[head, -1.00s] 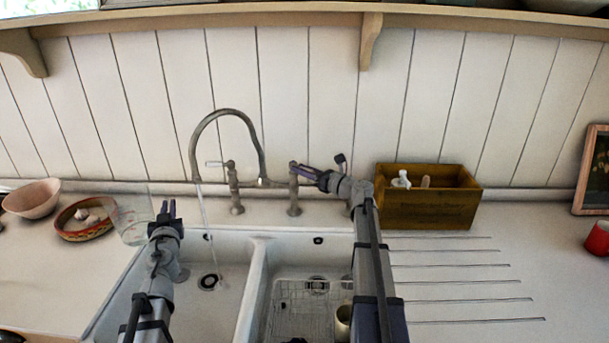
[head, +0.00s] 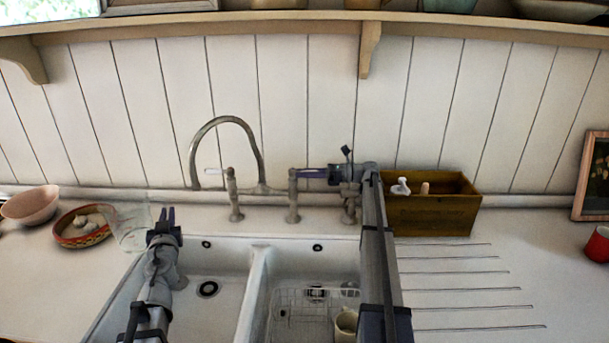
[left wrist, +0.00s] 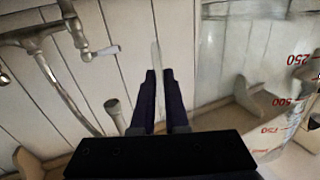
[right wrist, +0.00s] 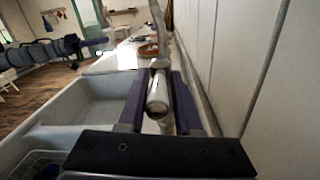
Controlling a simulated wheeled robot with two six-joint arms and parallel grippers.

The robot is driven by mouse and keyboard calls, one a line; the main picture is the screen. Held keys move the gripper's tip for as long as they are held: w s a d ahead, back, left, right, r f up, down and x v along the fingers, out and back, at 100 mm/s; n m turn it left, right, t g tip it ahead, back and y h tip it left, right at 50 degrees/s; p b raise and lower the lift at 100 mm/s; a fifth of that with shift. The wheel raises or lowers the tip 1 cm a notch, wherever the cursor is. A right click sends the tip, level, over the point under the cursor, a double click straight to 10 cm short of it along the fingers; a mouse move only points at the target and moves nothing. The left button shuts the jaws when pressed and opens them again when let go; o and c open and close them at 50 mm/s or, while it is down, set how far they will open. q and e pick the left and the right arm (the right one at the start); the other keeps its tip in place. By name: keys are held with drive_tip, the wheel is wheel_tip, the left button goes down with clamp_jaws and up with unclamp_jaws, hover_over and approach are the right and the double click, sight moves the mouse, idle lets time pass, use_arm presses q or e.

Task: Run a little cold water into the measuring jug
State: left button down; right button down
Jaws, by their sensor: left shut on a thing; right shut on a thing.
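The clear measuring jug (head: 130,230) is at the left end of the sink, left of the spout. Its red marks show in the left wrist view (left wrist: 285,102); I cannot tell if it holds water. My left gripper (head: 167,214) is shut on a thin clear part of the jug, apparently its handle. The bridge tap (head: 228,122) has a high curved spout with no stream falling. Its left lever (head: 213,171) has a white end. My right gripper (head: 305,173) is shut on the right tap lever, a metal piece between the fingers in the right wrist view (right wrist: 158,92).
Below are two white basins; the left (head: 215,312) is empty, and the right holds a wire rack (head: 290,312) and cream mug (head: 346,322). A wooden box (head: 432,214) stands right of my right arm. A pink bowl (head: 30,206) and patterned dish (head: 70,236) stand left.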

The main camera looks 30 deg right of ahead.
drive_tip(key=shift+s+a+n+g, duration=0.1)
drive_tip(key=shift+a+n+g, duration=0.25)
drive_tip(key=shift+g, duration=0.15)
drive_tip(key=c, duration=0.9)
unclamp_jaws()
drive_tip(key=shift+o, duration=1)
use_arm(q)
drive_tip(key=shift+a, duration=0.2)
use_arm(e)
drive_tip(key=shift+a, duration=0.1)
use_arm(q)
drive_tip(key=shift+d+r, duration=0.1)
use_arm(e)
drive_tip(key=shift+d+r, duration=0.1)
drive_tip(key=shift+d, duration=0.1)
use_arm(q)
drive_tip(key=shift+r+p, duration=0.7)
drive_tip(key=shift+p, duration=0.05)
use_arm(e)
drive_tip(key=shift+r, duration=0.7)
use_arm(q)
wheel_tip(320, 180, up, 8)
drive_tip(key=p, duration=0.8)
drive_tip(key=shift+r, duration=0.25)
use_arm(e)
wheel_tip(320, 180, up, 9)
drive_tip(key=shift+a+f, duration=0.1)
drive_tip(key=shift+f, duration=0.1)
